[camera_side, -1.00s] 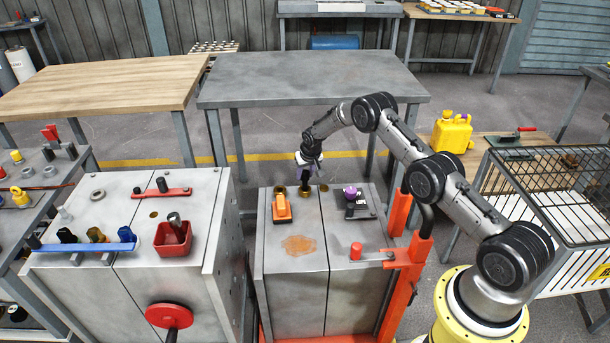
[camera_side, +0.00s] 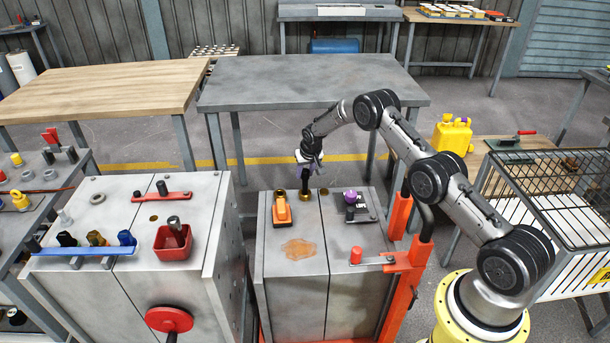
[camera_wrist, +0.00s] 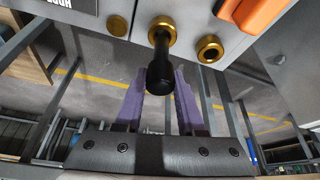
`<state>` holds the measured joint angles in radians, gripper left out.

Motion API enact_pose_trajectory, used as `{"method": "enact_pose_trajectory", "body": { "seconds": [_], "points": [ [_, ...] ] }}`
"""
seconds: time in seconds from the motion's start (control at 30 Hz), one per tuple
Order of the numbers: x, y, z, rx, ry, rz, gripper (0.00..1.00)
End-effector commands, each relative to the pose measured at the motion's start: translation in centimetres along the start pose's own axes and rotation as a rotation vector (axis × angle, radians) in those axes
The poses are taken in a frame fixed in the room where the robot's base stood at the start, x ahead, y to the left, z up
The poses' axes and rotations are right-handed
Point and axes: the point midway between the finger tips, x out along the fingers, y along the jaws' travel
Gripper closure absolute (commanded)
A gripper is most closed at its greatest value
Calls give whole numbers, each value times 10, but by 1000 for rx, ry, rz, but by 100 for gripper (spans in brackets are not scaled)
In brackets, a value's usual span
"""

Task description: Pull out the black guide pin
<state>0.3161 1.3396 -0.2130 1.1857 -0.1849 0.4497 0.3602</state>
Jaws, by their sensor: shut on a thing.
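The black guide pin (camera_wrist: 160,72) stands upright at a gold-rimmed bushing (camera_wrist: 163,27) in the top of the grey block. My gripper (camera_wrist: 159,80) has its two purple fingers on either side of the pin and is shut on it. In the side view my gripper (camera_side: 309,166) is over the block's far edge, with the dark pin (camera_side: 305,184) below it and the gold bushing (camera_side: 304,197) under that. The pin's lower end is hidden, so I cannot tell how deep it sits.
An orange part (camera_side: 282,208) lies left of the pin, with another gold bushing (camera_wrist: 210,48) beside it. A purple-topped part (camera_side: 351,199) stands at the right. An orange bracket (camera_side: 378,259) runs along the block's right front. A grey table (camera_side: 310,80) stands behind.

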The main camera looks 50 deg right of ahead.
Motion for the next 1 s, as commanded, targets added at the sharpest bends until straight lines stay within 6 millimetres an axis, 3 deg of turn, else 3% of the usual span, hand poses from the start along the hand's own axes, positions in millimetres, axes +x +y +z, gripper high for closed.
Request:
{"method": "enact_pose_trajectory", "body": {
  "seconds": [1.0],
  "points": [
    [-36, 0, -15, 0, 2, -1, 100]
  ]
}}
